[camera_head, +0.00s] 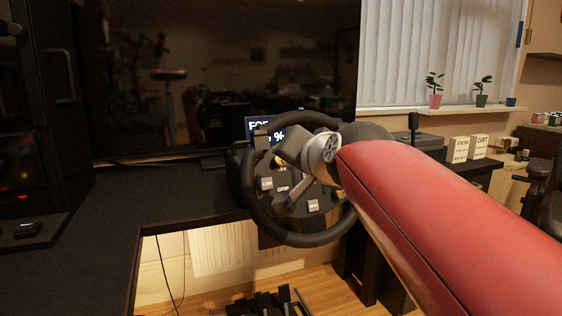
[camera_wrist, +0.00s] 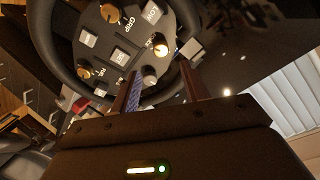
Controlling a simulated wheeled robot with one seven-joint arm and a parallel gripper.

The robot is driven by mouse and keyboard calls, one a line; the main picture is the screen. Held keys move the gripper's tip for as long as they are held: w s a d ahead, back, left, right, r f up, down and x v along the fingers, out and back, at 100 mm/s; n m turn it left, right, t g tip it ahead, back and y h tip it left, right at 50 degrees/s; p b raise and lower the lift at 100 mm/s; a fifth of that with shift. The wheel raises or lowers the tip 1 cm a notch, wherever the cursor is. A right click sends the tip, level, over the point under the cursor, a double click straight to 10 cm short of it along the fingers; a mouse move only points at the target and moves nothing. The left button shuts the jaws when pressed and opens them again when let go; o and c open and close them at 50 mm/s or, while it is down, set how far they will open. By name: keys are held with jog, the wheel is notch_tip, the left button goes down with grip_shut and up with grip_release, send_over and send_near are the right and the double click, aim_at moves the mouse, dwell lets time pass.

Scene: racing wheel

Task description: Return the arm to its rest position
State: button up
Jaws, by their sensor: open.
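My red arm (camera_head: 440,215) reaches from the lower right to the racing wheel (camera_head: 262,218), a black rim with a button plate, mounted at the edge of the black desk. My gripper (camera_head: 290,180) is in front of the wheel's plate, partly hidden by my wrist. In the wrist view my gripper (camera_wrist: 160,78) is open, its two fingers apart and pointing at the wheel's plate (camera_wrist: 118,40). I cannot tell whether the fingertips touch anything. No object is held.
A large dark screen (camera_head: 215,70) stands behind the wheel. The black desk (camera_head: 75,245) is mostly clear at left. Pedals (camera_head: 268,302) are on the floor below. Two label boxes (camera_head: 468,148) and a lever (camera_head: 413,122) are at right. Potted plants (camera_head: 434,95) stand on the windowsill.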

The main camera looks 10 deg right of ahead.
jog(key=shift+f, duration=0.1)
jog(key=s+d+f+n+g+h+p, duration=0.1)
jog(key=s+d+f+n+g, duration=0.1)
jog(key=s+f, duration=0.8)
jog(key=s+d+f+n+g+h+p, duration=0.1)
jog(key=s+d+f+n+g, duration=0.2)
jog(key=s+f+g, duration=0.3)
jog(key=s+d+f, duration=0.1)
jog(key=s+f, duration=0.4)
jog(key=f, duration=0.5)
jog(key=shift+s+d+g+h, duration=0.2)
jog(key=shift+d+g+h, duration=0.1)
jog(key=shift+g+h, duration=0.1)
